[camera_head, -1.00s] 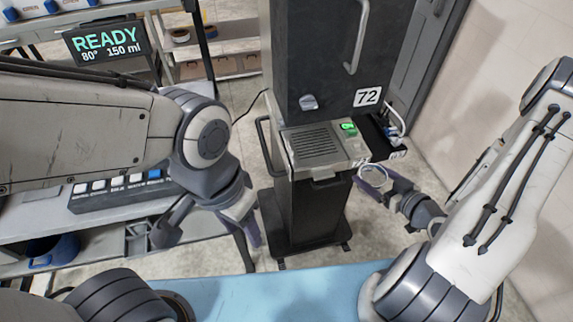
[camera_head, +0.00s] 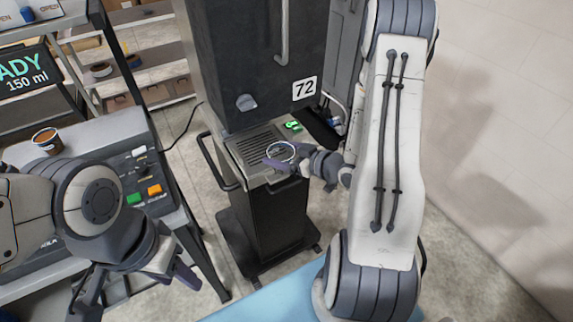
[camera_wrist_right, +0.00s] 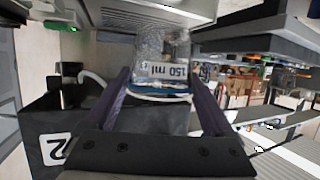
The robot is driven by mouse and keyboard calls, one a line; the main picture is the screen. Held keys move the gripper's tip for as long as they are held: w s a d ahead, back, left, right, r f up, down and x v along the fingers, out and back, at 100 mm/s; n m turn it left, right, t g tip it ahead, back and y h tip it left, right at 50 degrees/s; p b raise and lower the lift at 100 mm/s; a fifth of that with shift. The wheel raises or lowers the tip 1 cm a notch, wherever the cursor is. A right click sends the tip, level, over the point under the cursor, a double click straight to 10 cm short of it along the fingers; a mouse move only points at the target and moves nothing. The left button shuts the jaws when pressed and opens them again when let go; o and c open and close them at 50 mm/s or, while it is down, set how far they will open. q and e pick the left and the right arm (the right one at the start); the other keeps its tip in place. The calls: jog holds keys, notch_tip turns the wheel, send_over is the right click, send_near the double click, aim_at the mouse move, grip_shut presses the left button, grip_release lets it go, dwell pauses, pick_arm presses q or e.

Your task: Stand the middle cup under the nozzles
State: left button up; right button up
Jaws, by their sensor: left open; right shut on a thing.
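A clear cup (camera_head: 281,153) is held by my right gripper (camera_head: 288,160). In the right wrist view the cup (camera_wrist_right: 163,60) shows a "150 ml" label and a blue band, between two purple fingers. In the head view it overlaps the front right of a slotted grey tray (camera_head: 252,146) on a black cabinet (camera_head: 245,60) marked 72. I cannot tell whether it touches the tray. No nozzles can be made out. My left gripper (camera_head: 138,285) is open and empty at lower left, well away from the cup.
A grey counter machine (camera_head: 150,165) with green and orange buttons stands at left, with a small round container (camera_head: 45,138) on top. A partly cropped display (camera_head: 22,72) reads 150 ml. Shelves (camera_head: 140,45) stand behind. A blue surface (camera_head: 275,295) is in front. Open floor lies right.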

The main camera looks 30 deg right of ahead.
jog(key=shift+b+x, duration=1.05)
jog(key=shift+b, duration=1.4)
jog(key=w, duration=0.3)
jog(key=w+a, duration=0.1)
jog(key=w, duration=0.2)
jog(key=w+a, duration=0.1)
jog(key=w, duration=0.3)
jog(key=shift+w+a, duration=0.15)
jog(key=shift+a, duration=0.05)
jog(key=shift+f+b, duration=0.65)
jog(key=shift+f, duration=0.35)
jog(key=shift+f+b, duration=0.5)
jog(key=shift+f, duration=0.1)
jog(key=o, duration=1)
jog(key=shift+o, duration=0.2)
jog(key=shift+s+d+r, duration=0.1)
jog(key=shift+s, duration=0.1)
